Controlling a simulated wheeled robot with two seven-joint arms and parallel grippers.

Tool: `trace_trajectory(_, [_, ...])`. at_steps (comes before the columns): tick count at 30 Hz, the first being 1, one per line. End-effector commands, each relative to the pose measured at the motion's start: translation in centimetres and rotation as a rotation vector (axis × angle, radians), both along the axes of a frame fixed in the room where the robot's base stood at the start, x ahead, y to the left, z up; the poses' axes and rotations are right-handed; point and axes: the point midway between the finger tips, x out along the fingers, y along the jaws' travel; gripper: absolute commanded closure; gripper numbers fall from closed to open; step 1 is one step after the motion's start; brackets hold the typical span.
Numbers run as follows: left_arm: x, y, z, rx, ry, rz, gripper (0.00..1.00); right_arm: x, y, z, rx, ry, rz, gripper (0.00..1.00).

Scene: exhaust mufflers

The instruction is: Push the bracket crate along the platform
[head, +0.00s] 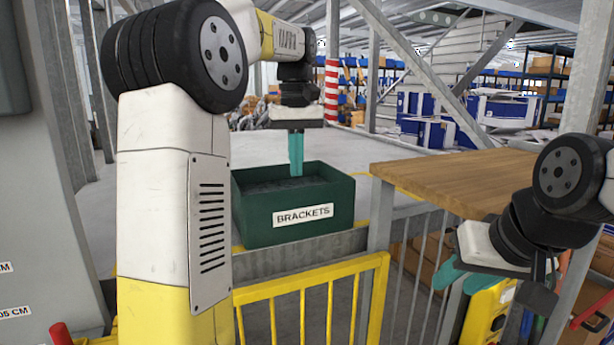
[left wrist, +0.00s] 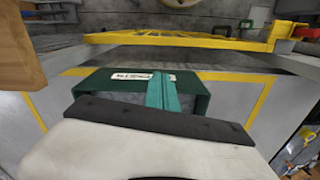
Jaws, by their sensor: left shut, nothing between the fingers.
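The bracket crate (head: 272,222) is a dark green open box with a white BRACKETS label, standing on the grey platform (head: 250,148) near its front edge. My left gripper (head: 296,172) points down at the crate with its teal fingers together and empty. The fingertips reach about rim height, at or just inside the crate; I cannot tell whether they touch it. In the left wrist view the crate (left wrist: 198,103) lies beyond the teal fingers (left wrist: 160,88), which cover part of its label. My right gripper (head: 462,283) hangs at the lower right, away from the crate, with its teal fingers apart.
A yellow railing (head: 310,290) stands in front of the platform, below the crate. A wooden tabletop (head: 450,178) lies right of the crate. A red-and-white post (head: 331,92) and blue-and-white boxes (head: 500,110) are farther back. The platform behind the crate looks clear.

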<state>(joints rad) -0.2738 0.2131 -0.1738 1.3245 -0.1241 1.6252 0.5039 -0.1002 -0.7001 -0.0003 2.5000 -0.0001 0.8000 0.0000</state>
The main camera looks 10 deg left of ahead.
Motion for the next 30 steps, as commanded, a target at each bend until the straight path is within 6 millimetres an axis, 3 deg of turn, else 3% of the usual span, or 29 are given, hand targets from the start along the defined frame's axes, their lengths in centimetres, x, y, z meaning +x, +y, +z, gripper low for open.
trace_trajectory(14, [-0.2,0.0,-9.0,-0.001,0.002,-0.002,1.00,0.0,0.0,0.0,0.000,0.000,0.000,0.64])
trace_trajectory(21, [2.9,1.2,-8.8,-0.001,-0.002,-0.001,1.00,0.0,0.0,0.0,0.000,0.000,0.000,0.64])
trace_trajectory(30, [3.6,1.6,-8.7,-0.001,-0.003,-0.002,1.00,0.0,0.0,0.0,0.000,0.000,0.000,0.64])
